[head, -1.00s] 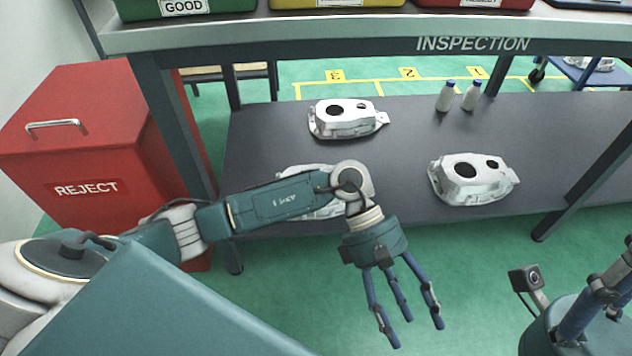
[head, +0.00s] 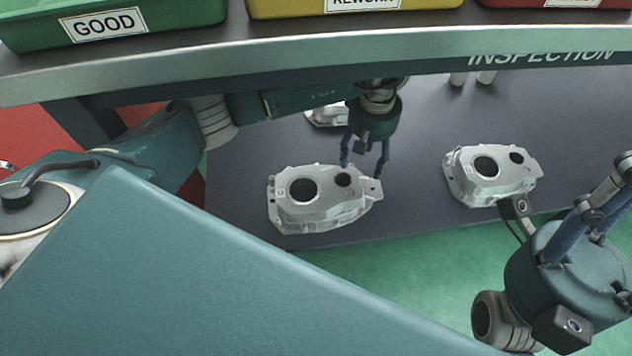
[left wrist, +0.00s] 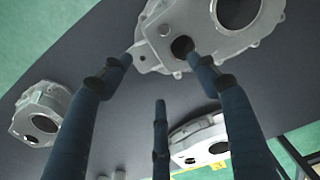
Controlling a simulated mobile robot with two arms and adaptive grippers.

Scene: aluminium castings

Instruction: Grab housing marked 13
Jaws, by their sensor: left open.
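Three silver cast housings sit on the dark lower shelf. One (head: 325,205) is at the front left, one (head: 495,180) to the right, and one (head: 322,118) at the back, partly hidden by my left arm. No number is legible on any of them. My left gripper (head: 364,168) is open and empty, fingers pointing down beside the tabbed right end of the front-left housing; I cannot tell whether they touch it. In the left wrist view a large housing (left wrist: 165,30) lies past the fingertips, with others at left (left wrist: 40,115) and bottom (left wrist: 200,135). My right gripper (head: 605,200) is cut off at the right edge.
The inspection table's front edge (head: 300,60) overhangs the shelf, with green (head: 120,28), yellow (head: 350,8) and red (head: 550,4) bins on it. White bottles (head: 458,79) stand at the shelf's back. A red reject bin (head: 45,140) is left. Bare shelf (head: 415,205) lies between the two front housings.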

